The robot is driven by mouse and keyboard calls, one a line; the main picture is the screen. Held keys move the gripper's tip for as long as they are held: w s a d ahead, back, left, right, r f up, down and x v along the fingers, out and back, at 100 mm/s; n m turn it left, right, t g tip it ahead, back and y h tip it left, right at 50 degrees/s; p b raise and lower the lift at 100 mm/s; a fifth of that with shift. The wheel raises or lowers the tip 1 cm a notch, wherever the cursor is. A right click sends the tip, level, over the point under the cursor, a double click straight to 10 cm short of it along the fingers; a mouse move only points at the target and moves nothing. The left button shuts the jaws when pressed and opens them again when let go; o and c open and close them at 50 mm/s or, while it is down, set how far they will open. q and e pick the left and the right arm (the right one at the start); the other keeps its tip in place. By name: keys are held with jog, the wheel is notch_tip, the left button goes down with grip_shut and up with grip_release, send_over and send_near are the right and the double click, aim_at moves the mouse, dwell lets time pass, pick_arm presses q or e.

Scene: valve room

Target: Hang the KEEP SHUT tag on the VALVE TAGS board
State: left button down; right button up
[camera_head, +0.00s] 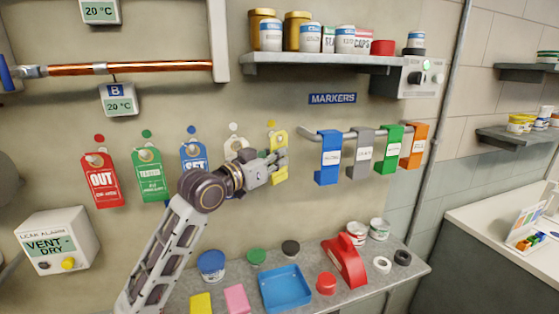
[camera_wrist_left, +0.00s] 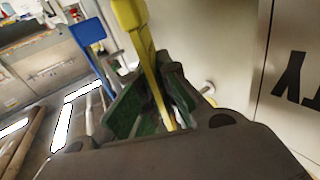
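A yellow tag (camera_head: 279,158) hangs at the right end of a row of tags on the wall, below a yellow dot. My left gripper (camera_head: 281,160) is at this tag, its fingers in front of and around its middle. In the left wrist view the fingers (camera_wrist_left: 155,85) close in on both faces of the yellow tag (camera_wrist_left: 140,45). I cannot read its print. No words KEEP SHUT and no board marked VALVE TAGS can be made out. My right gripper is not in view.
A red OUT tag (camera_head: 102,181), a green tag (camera_head: 149,175), a blue tag (camera_head: 193,158) and a partly hidden white tag (camera_head: 234,147) hang to the left. A cluttered ledge (camera_head: 385,275) lies below.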

pick_arm(q)
jog(key=shift+w+a+f, duration=0.15)
jog(key=shift+w+f, duration=0.1)
jog(key=shift+w, duration=0.2)
jog(key=shift+w+a+f, duration=0.1)
jog(key=shift+w+f, duration=0.1)
jog(key=shift+w, duration=0.25)
dwell(0.4)
jog(key=c, duration=1.6)
grip_release()
jog(key=shift+o, duration=0.2)
jog(key=v, duration=0.8)
